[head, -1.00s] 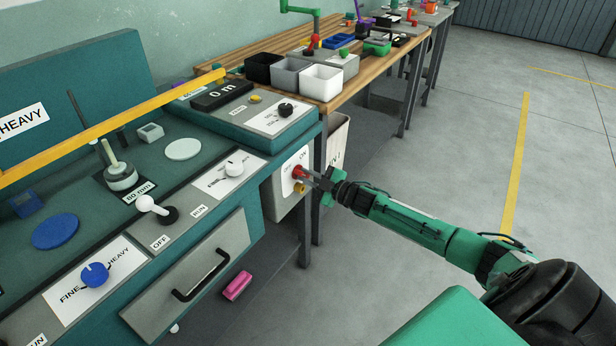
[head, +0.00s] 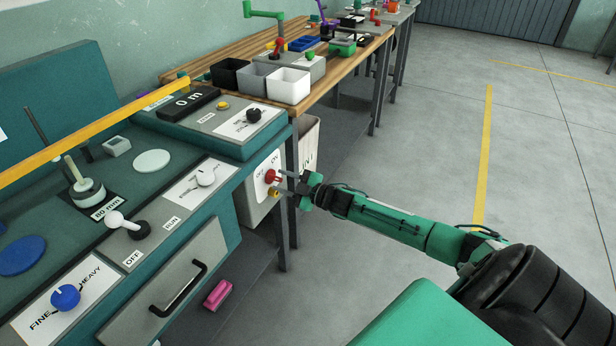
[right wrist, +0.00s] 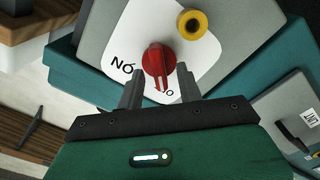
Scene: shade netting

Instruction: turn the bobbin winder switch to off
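The red rotary switch (head: 271,176) is on a white plate on the side of a grey box at the bench end. The right wrist view shows its red knob (right wrist: 158,60) close up, with "ON" upside down to its left and another label mostly hidden below. The knob's narrow grip points down in that view. My right gripper (head: 281,182) is open in front of the switch, fingers apart on either side of the grip's lower end (right wrist: 158,88). I cannot tell whether they touch it. My left gripper is not in view.
A white lever (head: 115,220) with RUN and OFF labels and a blue knob (head: 65,297) are on the bench (head: 180,235). A pink block (head: 217,294) lies below. The floor at right is clear.

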